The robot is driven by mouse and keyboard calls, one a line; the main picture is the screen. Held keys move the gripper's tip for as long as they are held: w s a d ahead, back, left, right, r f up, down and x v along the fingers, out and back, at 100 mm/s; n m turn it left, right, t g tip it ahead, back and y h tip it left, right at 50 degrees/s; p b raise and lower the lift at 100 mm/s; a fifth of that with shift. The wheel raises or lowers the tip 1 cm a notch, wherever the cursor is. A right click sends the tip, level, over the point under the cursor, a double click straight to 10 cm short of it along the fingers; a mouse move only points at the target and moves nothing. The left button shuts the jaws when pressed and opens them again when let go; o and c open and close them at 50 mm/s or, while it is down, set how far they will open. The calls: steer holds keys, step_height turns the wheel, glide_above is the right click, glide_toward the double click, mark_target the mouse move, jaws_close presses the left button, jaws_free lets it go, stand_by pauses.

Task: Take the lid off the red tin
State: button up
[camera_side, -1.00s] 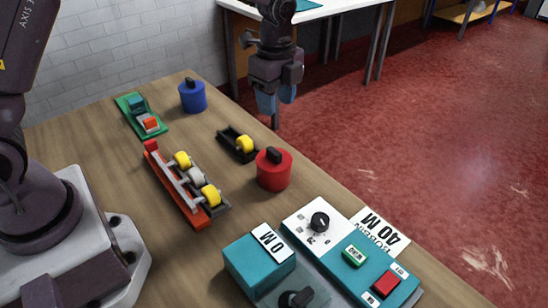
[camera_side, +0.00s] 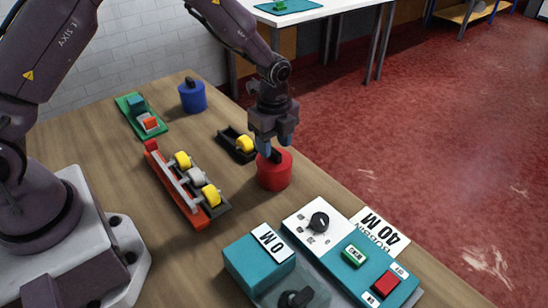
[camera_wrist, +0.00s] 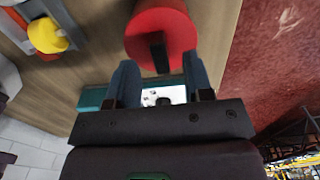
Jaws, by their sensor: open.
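The red tin (camera_side: 273,178) stands upright on the wooden table near its right edge. Its lid is on, with a black bar-shaped knob (camera_side: 275,157) on top. In the wrist view the tin's red lid (camera_wrist: 172,20) and the black knob (camera_wrist: 159,52) show just beyond the fingertips. My gripper (camera_side: 275,151) points down right above the tin, and it also shows in the wrist view (camera_wrist: 158,75). Its blue fingers are apart, with the knob lying near the gap between them. In the side view the fingers partly hide the knob, so I cannot tell whether they touch it.
A black holder with a yellow roll (camera_side: 244,144) stands close behind the tin. A teal control box (camera_side: 368,268) is in front. A blue tin (camera_side: 193,96) and a green tray (camera_side: 129,103) stand farther back.

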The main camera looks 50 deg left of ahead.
steer(key=shift+f, duration=0.95)
steer(key=shift+c, duration=0.2)
jaws_close()
